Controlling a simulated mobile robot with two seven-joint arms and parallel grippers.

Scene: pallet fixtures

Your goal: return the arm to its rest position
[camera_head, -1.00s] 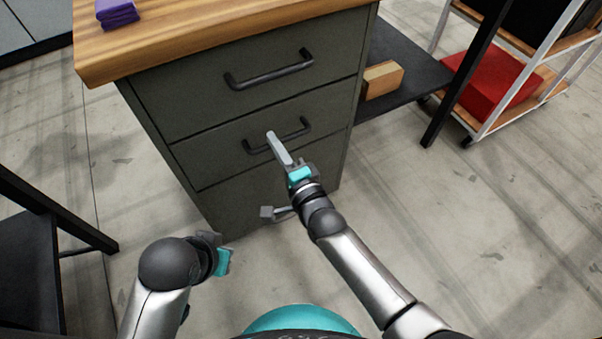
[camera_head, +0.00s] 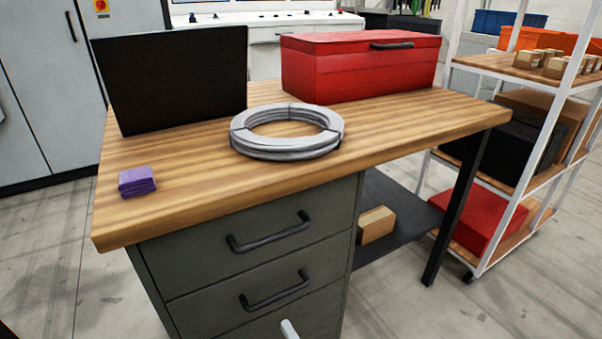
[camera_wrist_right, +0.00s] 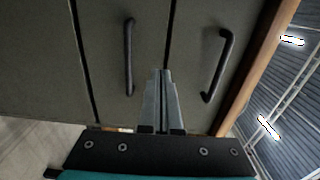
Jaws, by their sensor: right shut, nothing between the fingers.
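My right gripper (camera_head: 289,329) shows only as a pale fingertip at the bottom edge of the head view, in front of the lower drawers. In the right wrist view its two fingers (camera_wrist_right: 160,100) lie together, shut and empty. They point at the grey drawer cabinet (camera_wrist_right: 110,60), between its two dark handles, with no handle between them. In the head view the cabinet (camera_head: 335,215) has an upper handle (camera_head: 270,232) and a lower handle (camera_head: 275,291); its drawers look closed. My left gripper is out of view.
The wooden tabletop (camera_head: 200,205) holds a purple cloth stack (camera_head: 137,181), a grey cable coil (camera_head: 287,131), a red toolbox (camera_head: 360,66) and a black panel (camera_head: 183,78). A box (camera_head: 376,225) lies on the low shelf. A white-framed rack (camera_head: 530,185) stands right. Floor at front right is clear.

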